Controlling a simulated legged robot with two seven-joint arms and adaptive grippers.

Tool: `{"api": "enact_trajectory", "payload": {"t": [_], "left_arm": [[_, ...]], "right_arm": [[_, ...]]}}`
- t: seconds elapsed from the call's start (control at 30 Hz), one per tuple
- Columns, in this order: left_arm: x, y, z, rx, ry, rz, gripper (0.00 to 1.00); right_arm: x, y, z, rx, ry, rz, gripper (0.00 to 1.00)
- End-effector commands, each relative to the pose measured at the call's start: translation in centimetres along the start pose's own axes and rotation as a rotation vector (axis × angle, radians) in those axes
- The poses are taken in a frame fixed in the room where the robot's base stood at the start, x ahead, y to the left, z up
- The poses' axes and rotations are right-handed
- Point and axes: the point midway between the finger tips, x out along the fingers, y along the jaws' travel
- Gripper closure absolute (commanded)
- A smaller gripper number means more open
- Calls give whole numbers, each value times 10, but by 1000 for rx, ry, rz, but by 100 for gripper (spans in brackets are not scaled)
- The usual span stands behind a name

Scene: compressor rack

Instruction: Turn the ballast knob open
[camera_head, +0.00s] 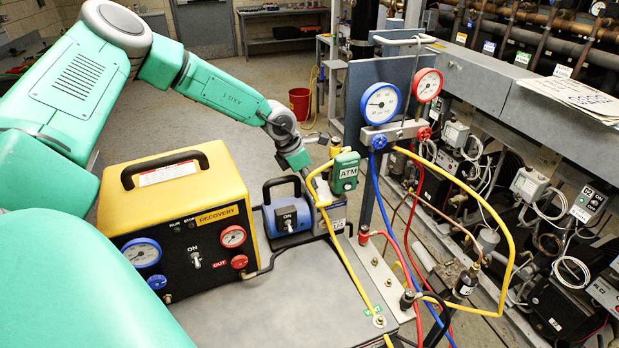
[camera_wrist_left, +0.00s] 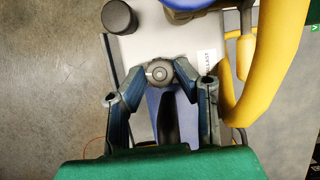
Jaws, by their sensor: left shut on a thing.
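The ballast knob (camera_wrist_left: 159,72) is a small round grey knob on a pale plate, beside a white label reading BALLAST (camera_wrist_left: 207,66) in the left wrist view. My left gripper (camera_wrist_left: 160,76) has its two fingers closed on the knob from both sides. In the head view my left gripper (camera_head: 308,174) reaches down behind the blue vacuum pump (camera_head: 290,216), near the green ATM box (camera_head: 346,172). The knob cannot be made out there. How far the knob is turned cannot be told. My right gripper is not in view.
A yellow recovery machine (camera_head: 205,215) stands left of the pump. Yellow hoses (camera_wrist_left: 262,75) pass close to the right of my gripper. A black cap (camera_wrist_left: 120,17) stands nearby. A gauge manifold (camera_head: 395,133) and the compressor rack (camera_head: 545,110) are to the right.

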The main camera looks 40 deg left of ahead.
Motion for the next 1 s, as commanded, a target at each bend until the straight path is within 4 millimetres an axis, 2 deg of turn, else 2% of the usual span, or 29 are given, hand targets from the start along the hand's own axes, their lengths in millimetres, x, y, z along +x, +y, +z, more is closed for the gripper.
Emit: {"api": "enact_trajectory", "payload": {"t": [0.23,0.6,0.63,0.67,1.0], "left_arm": [[-2,2,1,-101,-5,46,100],[-2,2,1,-115,-7,50,100],[-2,2,1,-115,-7,50,63],[-2,2,1,-115,-7,50,54],[-2,0,1,-113,-4,48,54]], "right_arm": [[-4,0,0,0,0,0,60],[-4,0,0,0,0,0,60],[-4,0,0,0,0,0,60],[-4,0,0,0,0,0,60],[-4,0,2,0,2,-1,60]]}}
